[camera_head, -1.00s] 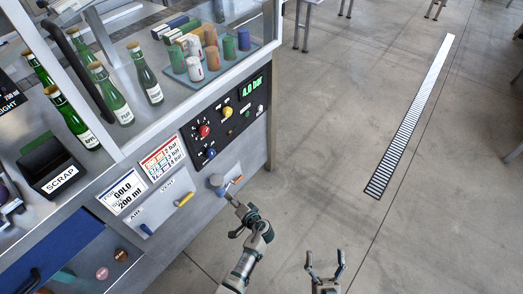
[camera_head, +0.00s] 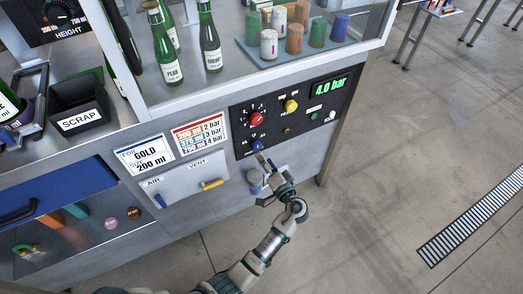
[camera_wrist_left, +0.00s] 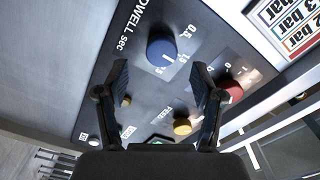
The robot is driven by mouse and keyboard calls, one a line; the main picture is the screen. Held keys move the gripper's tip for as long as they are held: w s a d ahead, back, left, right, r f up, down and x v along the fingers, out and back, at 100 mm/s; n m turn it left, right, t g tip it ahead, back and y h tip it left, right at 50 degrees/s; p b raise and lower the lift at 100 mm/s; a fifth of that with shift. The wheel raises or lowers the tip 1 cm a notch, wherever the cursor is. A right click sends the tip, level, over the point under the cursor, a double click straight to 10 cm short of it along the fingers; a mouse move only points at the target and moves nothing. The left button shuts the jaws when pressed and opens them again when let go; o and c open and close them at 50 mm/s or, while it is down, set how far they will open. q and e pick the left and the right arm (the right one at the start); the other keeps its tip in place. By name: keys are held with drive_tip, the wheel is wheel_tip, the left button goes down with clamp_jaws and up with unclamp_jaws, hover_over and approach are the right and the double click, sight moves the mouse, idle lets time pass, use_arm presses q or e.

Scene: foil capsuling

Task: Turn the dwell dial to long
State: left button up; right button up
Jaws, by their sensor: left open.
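The dwell dial is a blue round knob (camera_wrist_left: 162,48) beside the words "DWELL sec" in the left wrist view. A pale mark shows on its face, with small numbers around it; the exact setting is hard to read. In the head view the blue dial (camera_head: 257,146) sits at the lower left of the black control panel (camera_head: 297,133). My left gripper (camera_wrist_left: 160,74) is open, its fingers spread to either side just short of the dial, with nothing between them. In the head view the left gripper (camera_head: 266,166) is just below the dial. My right gripper is out of view.
A red knob (camera_head: 256,118) and a yellow knob (camera_head: 291,105) are close to the dial. The display (camera_head: 331,87) reads 4.0 bar. Below left are the air and vent levers (camera_head: 212,184). Bottles and capsules stand behind the glass above.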

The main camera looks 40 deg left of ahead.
sight(258, 149)
use_arm(q)
drive_tip(key=x, duration=0.4)
drive_tip(key=shift+w+a+r+b, duration=0.1)
drive_tip(key=shift+w+a+b, duration=0.05)
drive_tip(key=shift+w+b, duration=0.2)
drive_tip(key=shift+a, duration=0.35)
drive_tip(key=shift+s+d, duration=0.1)
drive_tip(key=shift+d, duration=0.05)
drive_tip(key=c, duration=1.1)
